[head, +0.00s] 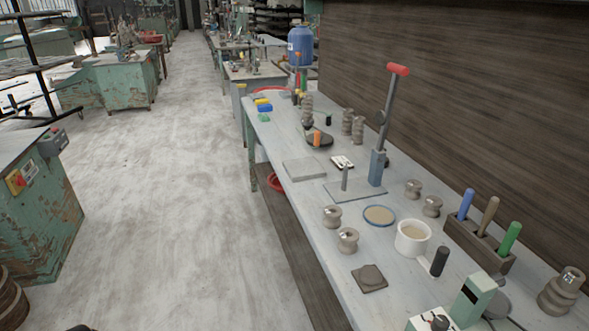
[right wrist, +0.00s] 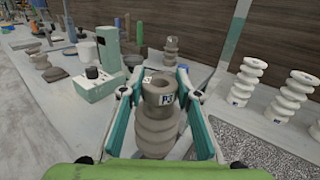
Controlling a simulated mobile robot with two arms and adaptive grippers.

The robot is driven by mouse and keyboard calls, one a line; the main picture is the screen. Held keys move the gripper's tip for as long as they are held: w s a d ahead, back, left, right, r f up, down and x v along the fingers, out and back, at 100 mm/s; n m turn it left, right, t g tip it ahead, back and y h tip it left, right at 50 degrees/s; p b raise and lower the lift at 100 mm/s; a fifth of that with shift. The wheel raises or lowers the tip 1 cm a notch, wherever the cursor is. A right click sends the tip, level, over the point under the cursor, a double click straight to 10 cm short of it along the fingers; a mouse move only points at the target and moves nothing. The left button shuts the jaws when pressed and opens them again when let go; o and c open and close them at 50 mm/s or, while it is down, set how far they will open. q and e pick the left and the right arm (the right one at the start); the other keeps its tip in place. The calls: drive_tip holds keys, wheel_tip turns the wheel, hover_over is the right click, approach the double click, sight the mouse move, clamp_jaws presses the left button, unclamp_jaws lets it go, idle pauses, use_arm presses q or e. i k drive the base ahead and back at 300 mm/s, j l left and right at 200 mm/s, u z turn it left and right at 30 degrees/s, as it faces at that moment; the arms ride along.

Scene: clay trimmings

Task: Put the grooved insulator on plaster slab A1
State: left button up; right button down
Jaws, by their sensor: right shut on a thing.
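In the right wrist view my right gripper (right wrist: 157,80) is shut on a grey ridged insulator (right wrist: 156,130) marked P3. The insulator is upright between the two fingers, with its round hole facing up. I cannot tell whether its hidden lower end touches the table. In the head view a flat grey slab (head: 305,169) lies on the bench near its left edge; no A1 mark is readable, so I cannot tell if it is plaster slab A1. Neither gripper shows in the head view.
More ridged insulators stand right of my gripper (right wrist: 244,82) and beyond it (right wrist: 170,50). A green-white device (right wrist: 104,68) stands to the left. On the bench are a lever press (head: 377,165), a white tub (head: 412,238) and a tool rack (head: 475,243). A dark speckled mat (right wrist: 250,148) lies right.

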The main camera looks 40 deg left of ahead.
sight(304, 166)
drive_tip(key=i+j+u, duration=0.15)
drive_tip(key=j+u, duration=0.15)
drive_tip(key=u, duration=0.15)
drive_tip(key=i+j+u, duration=0.2)
drive_tip(key=u, duration=0.3)
